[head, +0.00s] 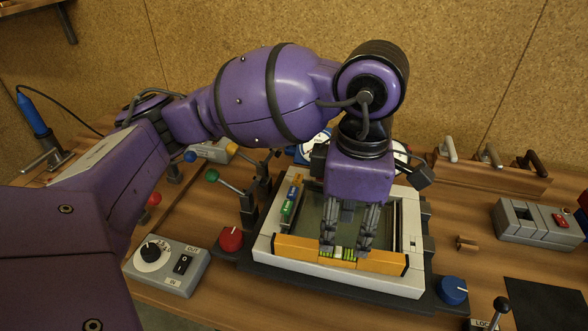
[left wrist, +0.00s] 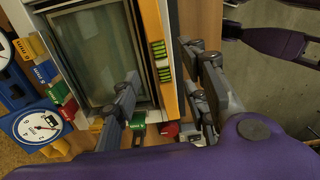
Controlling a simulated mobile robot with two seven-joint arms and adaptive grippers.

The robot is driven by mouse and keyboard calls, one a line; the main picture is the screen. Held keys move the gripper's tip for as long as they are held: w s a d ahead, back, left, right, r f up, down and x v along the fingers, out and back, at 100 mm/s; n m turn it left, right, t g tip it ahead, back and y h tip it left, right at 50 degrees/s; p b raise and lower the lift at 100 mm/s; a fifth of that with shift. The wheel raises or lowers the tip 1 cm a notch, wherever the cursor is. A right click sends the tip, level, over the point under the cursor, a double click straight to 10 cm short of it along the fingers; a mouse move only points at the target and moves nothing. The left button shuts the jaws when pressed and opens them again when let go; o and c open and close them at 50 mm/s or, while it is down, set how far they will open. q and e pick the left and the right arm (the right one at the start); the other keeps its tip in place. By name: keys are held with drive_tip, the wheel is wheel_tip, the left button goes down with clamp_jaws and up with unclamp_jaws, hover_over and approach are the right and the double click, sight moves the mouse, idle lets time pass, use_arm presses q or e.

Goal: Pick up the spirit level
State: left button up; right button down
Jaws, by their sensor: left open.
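The spirit level (head: 297,248) is an orange bar with green vials. It lies along the near side of the light-coloured glass frame (head: 264,247). In the left wrist view the level (left wrist: 172,88) runs beside the dark glass pane (left wrist: 98,50). My left gripper (head: 347,246) points down over the middle of the level. It is open, with its fingers hiding part of the bar around the vials. In the left wrist view the open fingers (left wrist: 160,68) stand on either side of the level. I cannot tell whether they touch it. My right gripper is not in view.
Coloured blocks (head: 289,207) sit at the frame's left side. A red knob (head: 230,238) and a blue knob (head: 453,290) flank the frame. A dial box (head: 165,265) stands at left, a grey switch box (head: 538,222) at right. A wooden rack (head: 490,176) stands behind.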

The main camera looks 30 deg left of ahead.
sight(340, 250)
use_arm(q)
drive_tip(key=f, duration=0.7)
drive_tip(key=shift+s+a+f, duration=0.1)
drive_tip(key=shift+s+f, duration=0.05)
drive_tip(key=shift+s, duration=0.05)
clamp_jaws()
